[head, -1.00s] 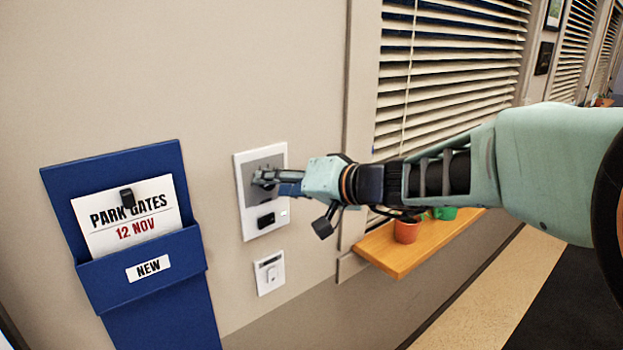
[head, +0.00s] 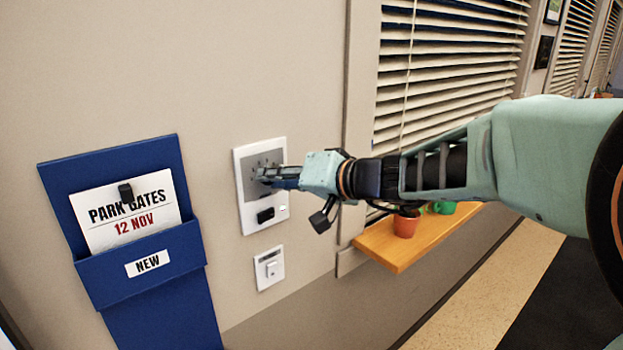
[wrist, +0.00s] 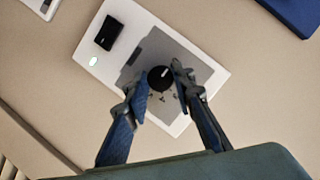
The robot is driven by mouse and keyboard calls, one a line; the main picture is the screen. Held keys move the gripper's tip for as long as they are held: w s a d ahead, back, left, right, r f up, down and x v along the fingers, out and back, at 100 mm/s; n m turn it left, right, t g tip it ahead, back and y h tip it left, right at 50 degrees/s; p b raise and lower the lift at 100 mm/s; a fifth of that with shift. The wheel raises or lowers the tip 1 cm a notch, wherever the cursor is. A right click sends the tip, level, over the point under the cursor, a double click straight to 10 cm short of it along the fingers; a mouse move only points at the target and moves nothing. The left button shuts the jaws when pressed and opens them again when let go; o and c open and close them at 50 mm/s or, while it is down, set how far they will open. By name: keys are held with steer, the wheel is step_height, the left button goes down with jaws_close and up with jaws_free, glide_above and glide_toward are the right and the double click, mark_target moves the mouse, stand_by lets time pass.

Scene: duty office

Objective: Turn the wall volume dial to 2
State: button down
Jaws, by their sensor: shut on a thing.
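The volume dial is a round black knob with a white pointer line, best seen in the wrist view (wrist: 160,78). It sits on the grey face of a white wall panel (head: 245,215), which also shows in the wrist view (wrist: 140,20). My gripper (head: 262,175) reaches the panel from the right, and in the wrist view its two fingers (wrist: 162,80) stand on either side of the dial, shut on it. Small marks show around the dial, but their numbers are too small to read. In the head view the fingers mostly hide the dial.
A black block (head: 265,215) and a small lit white spot sit low on the panel. A white switch plate (head: 270,268) is below it. A blue wall pocket (head: 150,265) holding a card is at left. A wooden shelf (head: 385,255) with pots is at right, under blinds.

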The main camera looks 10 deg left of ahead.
steer(key=shift+f+b, duration=0.15)
steer(key=shift+b, duration=0.35)
steer(key=shift+w+d+f+m+y+b, duration=0.1)
steer(key=shift+m+y+b, duration=0.7)
steer(key=shift+m+b, duration=1.55)
steer(key=shift+f+m+y+b, duration=0.1)
steer(key=shift+m+y+b, duration=1.05)
steer(key=shift+b, duration=1.9)
steer(key=shift+w+d+f+m+y+b, duration=0.1)
steer(key=shift+m+y+b, duration=0.35)
steer(key=shift+m+b, duration=2.05)
steer(key=shift+r+b, duration=0.15)
steer(key=shift+b, duration=0.15)
steer(key=c, duration=1.7)
jaws_free()
steer(key=shift+a, duration=0.1)
steer(key=shift+o, duration=0.2)
